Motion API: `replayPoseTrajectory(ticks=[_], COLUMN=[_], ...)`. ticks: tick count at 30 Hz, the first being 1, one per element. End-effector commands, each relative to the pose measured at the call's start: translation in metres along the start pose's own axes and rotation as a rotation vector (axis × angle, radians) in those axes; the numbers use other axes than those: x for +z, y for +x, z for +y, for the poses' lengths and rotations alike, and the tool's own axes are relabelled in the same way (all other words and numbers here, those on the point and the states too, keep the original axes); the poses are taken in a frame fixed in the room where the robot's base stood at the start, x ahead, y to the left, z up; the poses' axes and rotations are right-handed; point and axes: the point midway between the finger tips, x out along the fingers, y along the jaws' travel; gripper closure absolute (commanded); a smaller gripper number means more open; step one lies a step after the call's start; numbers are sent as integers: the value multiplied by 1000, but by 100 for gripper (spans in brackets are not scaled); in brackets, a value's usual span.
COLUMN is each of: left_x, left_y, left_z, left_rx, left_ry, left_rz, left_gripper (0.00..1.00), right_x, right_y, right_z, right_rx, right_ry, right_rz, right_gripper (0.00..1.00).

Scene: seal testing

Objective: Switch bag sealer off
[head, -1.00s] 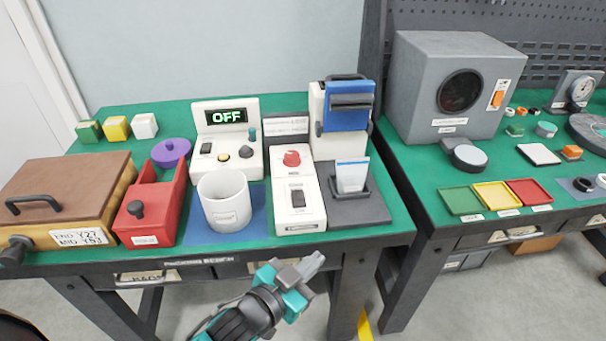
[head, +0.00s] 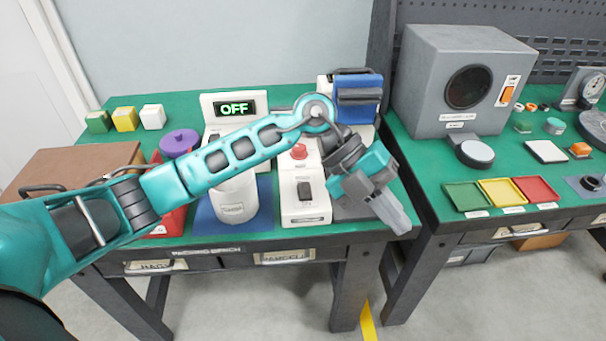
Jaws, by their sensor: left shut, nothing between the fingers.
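A white control box (head: 304,213) with a black rocker switch (head: 305,191) and a red button (head: 299,152) stands on the green left bench. Behind it is a white machine with a blue front (head: 358,100), partly hidden by my arm. A white unit with a display (head: 235,108) reading OFF stands to the left; its controls are largely hidden. I cannot tell which of these is the bag sealer. My left gripper (head: 398,220) is shut and empty, pointing down by the bench's front right corner, right of the rocker switch and apart from it. My right gripper is not in view.
A brown-lidded box (head: 75,166) and a purple lid (head: 180,142) are farther left. The right bench holds a grey chamber (head: 462,85) and coloured trays (head: 502,192).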

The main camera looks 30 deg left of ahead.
Motion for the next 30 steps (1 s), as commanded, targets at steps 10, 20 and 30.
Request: replayPoseTrajectory(ticks=[10, 20, 30], left_x=[65, 73, 74], left_y=[-139, -195, -193], left_z=[48, 54, 56], left_rx=[655, 808, 807], left_ry=[-165, -273, -272], left_rz=[-440, -614, -609], left_gripper=[100, 100, 100], right_x=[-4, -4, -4], right_y=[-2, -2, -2], right_z=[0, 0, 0], right_rx=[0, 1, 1], right_ry=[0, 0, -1], right_rz=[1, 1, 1], right_gripper=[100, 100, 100])
